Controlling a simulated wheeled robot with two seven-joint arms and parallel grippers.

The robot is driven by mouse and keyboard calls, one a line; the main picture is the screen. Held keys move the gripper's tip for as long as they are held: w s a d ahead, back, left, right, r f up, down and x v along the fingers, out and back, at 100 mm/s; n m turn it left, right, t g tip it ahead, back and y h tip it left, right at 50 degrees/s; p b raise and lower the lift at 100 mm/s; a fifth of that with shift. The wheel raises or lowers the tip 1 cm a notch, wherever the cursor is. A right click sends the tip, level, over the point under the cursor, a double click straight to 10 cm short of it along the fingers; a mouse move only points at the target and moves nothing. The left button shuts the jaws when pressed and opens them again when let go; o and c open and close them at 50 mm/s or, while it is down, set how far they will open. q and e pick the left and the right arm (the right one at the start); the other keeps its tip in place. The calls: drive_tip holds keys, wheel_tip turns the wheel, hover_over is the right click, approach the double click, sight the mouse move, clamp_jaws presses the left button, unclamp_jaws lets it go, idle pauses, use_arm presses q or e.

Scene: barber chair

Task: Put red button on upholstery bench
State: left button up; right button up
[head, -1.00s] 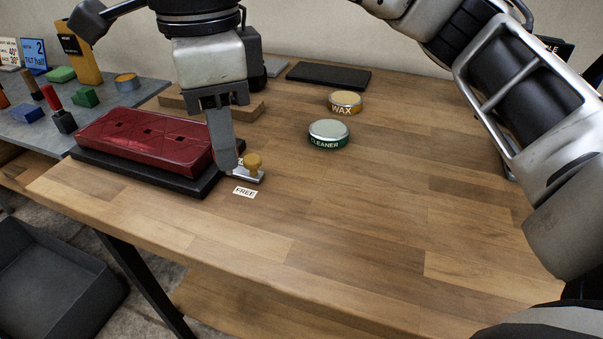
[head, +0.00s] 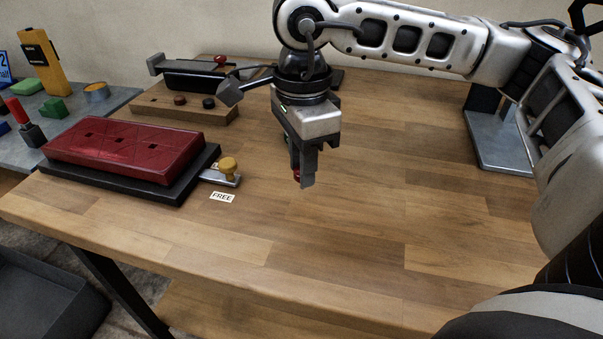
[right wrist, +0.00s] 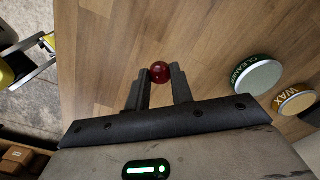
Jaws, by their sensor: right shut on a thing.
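My right gripper (head: 301,180) is shut on a small round red button (head: 295,176), held above the wooden bench top (head: 400,220). In the right wrist view, the glossy red button (right wrist: 159,72) sits between the two fingertips (right wrist: 158,80), with wood beneath it. I cannot tell exactly how high it is. The red padded cushion (head: 125,147) lies on a black base on the left of the bench. My left gripper is not in view.
A wooden block (head: 185,107) holds dark buttons. CLEANER (right wrist: 257,75) and WAX (right wrist: 295,100) tins stand near the gripper. The bench's front and middle are clear.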

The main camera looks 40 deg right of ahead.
drive_tip(key=shift+a+f, duration=0.1)
drive_tip(key=shift+f, duration=1.2)
drive_tip(key=shift+f, duration=0.1)
drive_tip(key=shift+f+b, duration=0.2)
drive_tip(key=shift+b, duration=0.1)
drive_tip(key=o, duration=1)
drive_tip(key=shift+r, duration=0.15)
drive_tip(key=shift+c, duration=0.2)
wheel_tip(320, 180, up, 12)
drive_tip(key=p, duration=0.1)
drive_tip(key=shift+r, duration=0.2)
